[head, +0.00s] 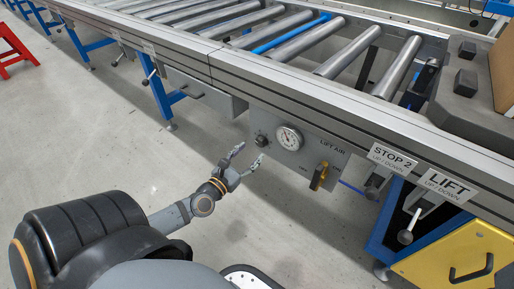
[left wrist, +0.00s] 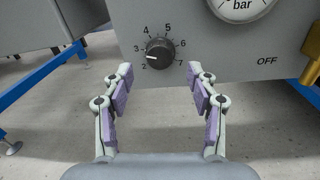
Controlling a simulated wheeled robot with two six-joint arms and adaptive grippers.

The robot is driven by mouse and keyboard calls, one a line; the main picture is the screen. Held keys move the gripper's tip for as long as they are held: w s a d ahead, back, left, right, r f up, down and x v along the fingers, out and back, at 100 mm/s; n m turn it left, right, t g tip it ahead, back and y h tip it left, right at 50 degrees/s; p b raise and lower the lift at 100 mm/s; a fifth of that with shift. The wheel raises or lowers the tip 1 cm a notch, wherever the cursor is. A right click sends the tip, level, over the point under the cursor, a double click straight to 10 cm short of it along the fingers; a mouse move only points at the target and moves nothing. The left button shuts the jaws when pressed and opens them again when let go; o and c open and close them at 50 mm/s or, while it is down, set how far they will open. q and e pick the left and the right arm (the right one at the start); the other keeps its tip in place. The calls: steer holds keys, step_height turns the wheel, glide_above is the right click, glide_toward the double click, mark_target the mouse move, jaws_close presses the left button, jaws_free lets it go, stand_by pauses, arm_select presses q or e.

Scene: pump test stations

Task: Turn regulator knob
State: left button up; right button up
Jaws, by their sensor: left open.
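The regulator knob (left wrist: 159,52) is a black round dial on a grey panel, with a number scale around it. In the left wrist view its white mark points left, between the 2 and the 3. It also shows in the head view (head: 261,140), left of the pressure gauge (head: 289,138). My left gripper (head: 250,157) is open and empty, just in front of and below the knob. In the left wrist view its two purple-padded fingers (left wrist: 160,82) stand to either side below the knob, apart from it. My right gripper is not in view.
The panel hangs under a roller conveyor (head: 290,85). A brass valve handle (head: 319,176) sits right of the gauge. Levers with STOP 2 (head: 392,158) and LIFT (head: 447,187) signs are further right. The floor (head: 110,130) to the left is clear.

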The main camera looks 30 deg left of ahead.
mark_target(259, 143)
arm_select(q)
steer(key=w, duration=0.4)
steer(key=shift+w, duration=0.35)
steer(key=c, duration=1.2)
